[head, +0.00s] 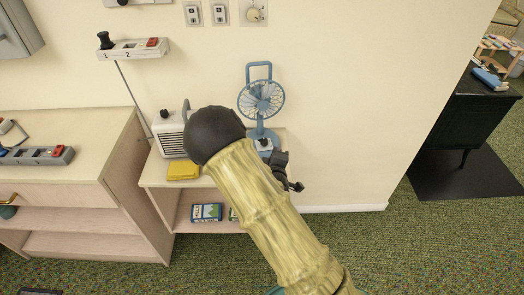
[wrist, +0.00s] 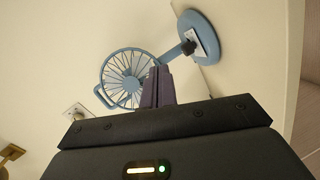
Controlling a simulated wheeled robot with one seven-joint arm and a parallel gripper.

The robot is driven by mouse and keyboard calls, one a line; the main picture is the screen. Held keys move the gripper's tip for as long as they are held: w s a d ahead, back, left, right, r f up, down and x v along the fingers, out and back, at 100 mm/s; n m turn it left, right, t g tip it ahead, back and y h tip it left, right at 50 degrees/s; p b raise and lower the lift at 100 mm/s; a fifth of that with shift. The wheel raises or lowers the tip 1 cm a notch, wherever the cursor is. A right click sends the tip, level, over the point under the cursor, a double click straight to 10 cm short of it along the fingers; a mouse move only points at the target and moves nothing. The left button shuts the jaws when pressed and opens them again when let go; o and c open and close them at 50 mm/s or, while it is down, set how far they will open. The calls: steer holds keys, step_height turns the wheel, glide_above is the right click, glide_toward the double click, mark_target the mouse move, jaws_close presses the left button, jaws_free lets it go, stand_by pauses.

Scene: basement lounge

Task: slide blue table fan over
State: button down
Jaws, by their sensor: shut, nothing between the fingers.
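The blue table fan (head: 261,100) stands upright on the small light-wood table (head: 155,178), near its right end and close to the wall. It has a round caged head, a loop handle on top and a round base. In the wrist view the fan (wrist: 128,78) appears turned on its side, with its base (wrist: 200,38) at the upper right. My gripper (wrist: 157,88) is shut and empty, its fingertips in front of the fan's stem. Whether they touch it I cannot tell. In the head view my gripper (head: 292,180) is partly hidden behind my arm, beside the fan's base.
A white heater-like box (head: 171,139) and a yellow object (head: 183,170) stand left of the fan on the same table. A book (head: 206,212) lies on the shelf below. A larger wooden cabinet (head: 60,130) stands at left.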

steer(key=s+d+r+m+g, duration=0.3)
steer(key=s+m+g, duration=0.1)
steer(key=s, duration=0.4)
steer(key=s+d+r+m+g+y, duration=0.1)
steer(key=s+d+r+m+g, duration=0.2)
steer(key=s, duration=0.5)
steer(key=s+d+r+m+g, duration=0.3)
steer(key=s+m+g, duration=0.2)
steer(key=s, duration=0.3)
steer(key=shift+s+d+m, duration=0.2)
steer(key=shift+s+m, duration=0.15)
steer(key=shift+m, duration=0.55)
